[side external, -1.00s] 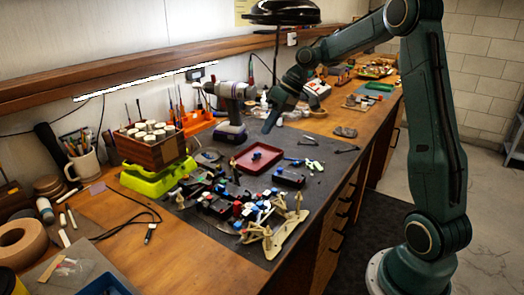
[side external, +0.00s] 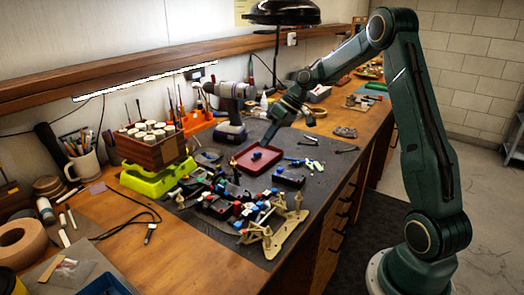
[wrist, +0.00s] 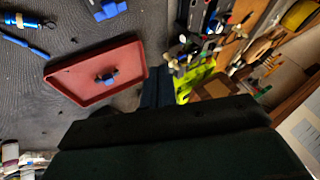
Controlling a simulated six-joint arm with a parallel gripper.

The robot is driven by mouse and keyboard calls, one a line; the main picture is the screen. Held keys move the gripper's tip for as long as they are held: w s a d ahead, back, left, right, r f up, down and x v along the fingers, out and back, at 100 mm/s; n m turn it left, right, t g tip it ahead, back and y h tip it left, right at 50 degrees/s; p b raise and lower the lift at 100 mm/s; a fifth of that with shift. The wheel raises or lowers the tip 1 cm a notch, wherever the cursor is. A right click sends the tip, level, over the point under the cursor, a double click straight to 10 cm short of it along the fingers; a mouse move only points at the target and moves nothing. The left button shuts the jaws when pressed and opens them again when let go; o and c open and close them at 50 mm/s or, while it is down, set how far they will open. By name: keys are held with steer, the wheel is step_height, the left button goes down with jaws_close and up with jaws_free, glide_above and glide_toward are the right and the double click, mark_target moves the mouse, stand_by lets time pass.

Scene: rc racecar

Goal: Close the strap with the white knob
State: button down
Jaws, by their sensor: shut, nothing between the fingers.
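The RC racecar (side external: 222,206) sits on the dark mat, a cluster of black, blue, red and white parts with tan pieces at its near end. Part of it shows at the top of the wrist view (wrist: 200,22), with small pale knobs at its edge. I cannot single out the strap with the white knob in either view. My gripper (side external: 267,142) is shut and empty, pointing down above the far edge of the red tray, apart from the car. Its dark fingers also show in the wrist view (wrist: 158,84), beside the tray.
The red tray (side external: 244,166) holds a small blue part (wrist: 106,77). Black blocks (side external: 288,178) lie right of it. A drill (side external: 231,110) stands behind, and a yellow-green stand (side external: 150,182) with a wooden box (side external: 155,152) is left of the car. A lamp (side external: 283,12) hangs above.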

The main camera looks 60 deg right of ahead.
mark_target(238, 173)
steer(key=x, duration=0.6)
steer(key=shift+a+f, duration=0.15)
steer(key=shift+f, duration=0.15)
steer(key=shift+a+f, duration=0.1)
steer(key=shift+a, duration=1)
steer(key=shift+a+f, duration=0.1)
steer(key=shift+a, duration=0.75)
